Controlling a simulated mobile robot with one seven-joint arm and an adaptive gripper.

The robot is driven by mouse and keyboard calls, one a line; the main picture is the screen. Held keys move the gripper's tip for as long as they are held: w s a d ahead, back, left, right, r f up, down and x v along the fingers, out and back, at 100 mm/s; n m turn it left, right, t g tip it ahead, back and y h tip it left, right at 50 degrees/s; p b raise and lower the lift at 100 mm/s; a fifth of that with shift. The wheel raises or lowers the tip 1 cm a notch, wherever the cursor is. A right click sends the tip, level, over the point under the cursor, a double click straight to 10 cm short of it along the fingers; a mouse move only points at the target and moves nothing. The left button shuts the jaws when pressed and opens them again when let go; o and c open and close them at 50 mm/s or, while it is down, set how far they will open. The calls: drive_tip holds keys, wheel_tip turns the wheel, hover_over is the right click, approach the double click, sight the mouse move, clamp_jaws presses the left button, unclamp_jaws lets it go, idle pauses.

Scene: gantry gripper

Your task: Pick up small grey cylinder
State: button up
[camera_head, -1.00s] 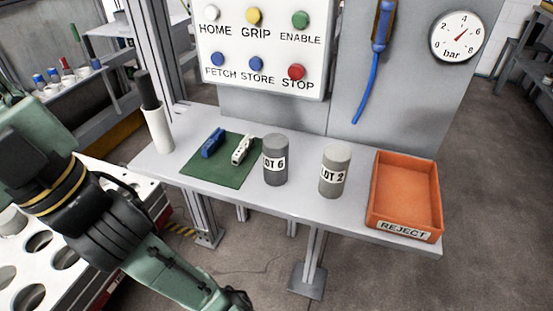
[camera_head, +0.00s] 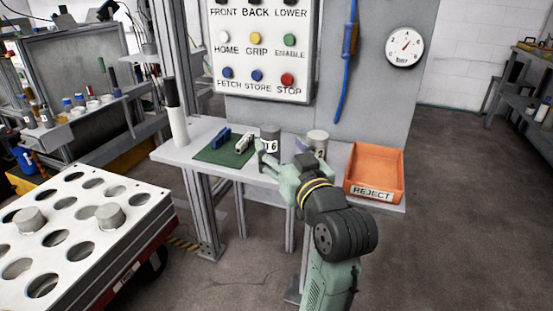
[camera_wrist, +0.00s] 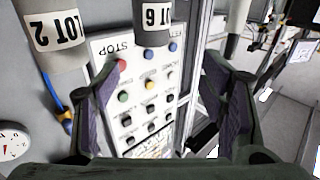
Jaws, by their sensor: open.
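A dark grey cylinder labelled LOT 6 (camera_head: 269,134) stands upright on the grey bench (camera_head: 180,153), its lower part hidden by my gripper. It also shows at the top of the wrist view (camera_wrist: 151,12), beyond the gap between my fingers. A lighter grey cylinder labelled LOT 2 (camera_head: 318,136) stands to its right, partly covered by my gripper; in the wrist view it is at upper left (camera_wrist: 50,20). My gripper (camera_head: 287,166) is open and empty in front of the two cylinders. Its fingers spread wide in the wrist view (camera_wrist: 162,85).
An orange REJECT tray (camera_head: 375,165) is right of LOT 2. A green mat (camera_head: 215,157) with a blue item (camera_head: 221,138) and a white item (camera_head: 243,143) lies left. A button panel (camera_head: 260,50) rises behind. A white trolley with holes (camera_head: 70,235) holds two grey cylinders (camera_head: 30,219).

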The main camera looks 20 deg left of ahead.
sight(274, 134)
drive_tip(key=x, duration=0.3)
drive_tip(key=p+x, duration=0.1)
drive_tip(key=x, duration=0.1)
drive_tip(key=shift+w+d+f, duration=0.1)
drive_tip(key=shift+w+f, duration=0.15)
drive_tip(key=shift+f, duration=0.05)
drive_tip(key=shift+w+d+p+x, duration=0.15)
drive_tip(key=shift+p+x, duration=0.2)
drive_tip(key=shift+x, duration=1)
drive_tip(key=shift+w+d+p+x, duration=0.1)
drive_tip(key=shift+p+x, duration=0.2)
drive_tip(key=shift+x, duration=1.1)
drive_tip(key=shift+d+f, duration=0.1)
drive_tip(key=shift+f, duration=0.1)
drive_tip(key=shift+s+r, duration=0.1)
clamp_jaws()
